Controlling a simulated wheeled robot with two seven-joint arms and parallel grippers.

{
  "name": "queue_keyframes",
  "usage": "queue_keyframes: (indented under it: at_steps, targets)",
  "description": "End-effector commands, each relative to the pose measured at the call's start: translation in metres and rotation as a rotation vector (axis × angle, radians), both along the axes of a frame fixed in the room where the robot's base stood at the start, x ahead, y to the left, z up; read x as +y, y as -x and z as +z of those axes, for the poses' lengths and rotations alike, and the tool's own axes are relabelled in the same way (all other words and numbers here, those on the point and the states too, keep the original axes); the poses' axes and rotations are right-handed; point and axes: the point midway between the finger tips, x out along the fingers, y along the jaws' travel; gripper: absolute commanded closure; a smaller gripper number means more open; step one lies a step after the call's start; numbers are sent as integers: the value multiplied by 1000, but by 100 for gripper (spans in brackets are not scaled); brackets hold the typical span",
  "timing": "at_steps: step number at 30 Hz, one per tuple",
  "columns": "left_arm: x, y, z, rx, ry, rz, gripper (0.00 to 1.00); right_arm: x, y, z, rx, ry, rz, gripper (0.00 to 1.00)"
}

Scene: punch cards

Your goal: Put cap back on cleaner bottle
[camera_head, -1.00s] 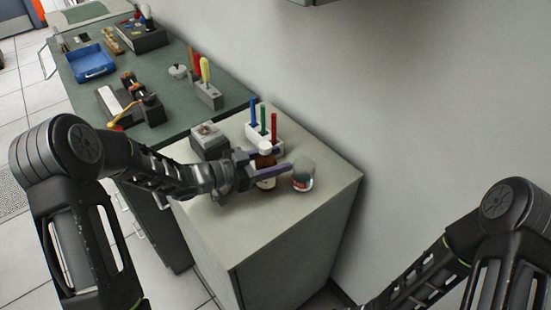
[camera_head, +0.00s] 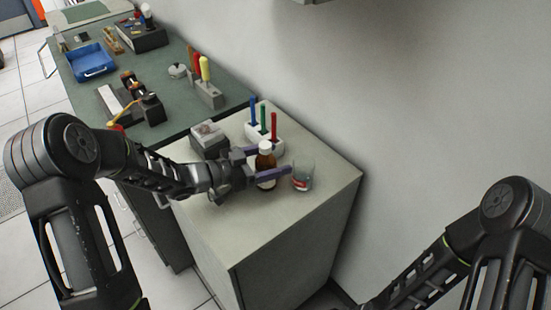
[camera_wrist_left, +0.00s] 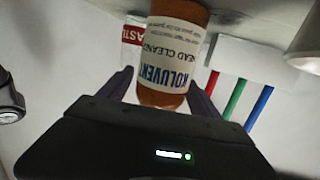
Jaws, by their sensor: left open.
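The brown cleaner bottle (camera_head: 266,178) stands upright on the pale cabinet top, with a white, cap-like piece (camera_head: 265,147) at its top. I cannot tell how firmly that piece sits. In the left wrist view the labelled bottle (camera_wrist_left: 175,50) appears inverted, and its top end is not clear. My left gripper (camera_head: 272,160) is open, with its purple fingers on either side of the bottle; contact is unclear. The fingers also flank it in the left wrist view (camera_wrist_left: 160,95). My right arm shows at the lower right, its gripper out of frame.
A clear glass jar (camera_head: 302,176) with a red-and-white label stands close right of the bottle. A white holder (camera_head: 262,138) with blue, green and red pens is behind it. A grey box (camera_head: 209,140) is to the left. The cabinet's front top is clear.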

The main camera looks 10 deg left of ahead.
Motion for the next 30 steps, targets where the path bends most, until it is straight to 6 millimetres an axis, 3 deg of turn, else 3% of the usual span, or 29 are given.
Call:
queue_keyframes:
  at_steps: [15, 21, 30]
  targets:
    - [73, 58, 12, -1, -2, 5, 27, 1, -2, -16, -7, -4, 2, 48]
    - [86, 69, 16, 1, 1, 2, 27, 1, -2, -17, -8, -5, 2, 48]
    - [87, 70, 16, 2, 1, 0, 27, 1, -2, -17, -8, -5, 2, 48]
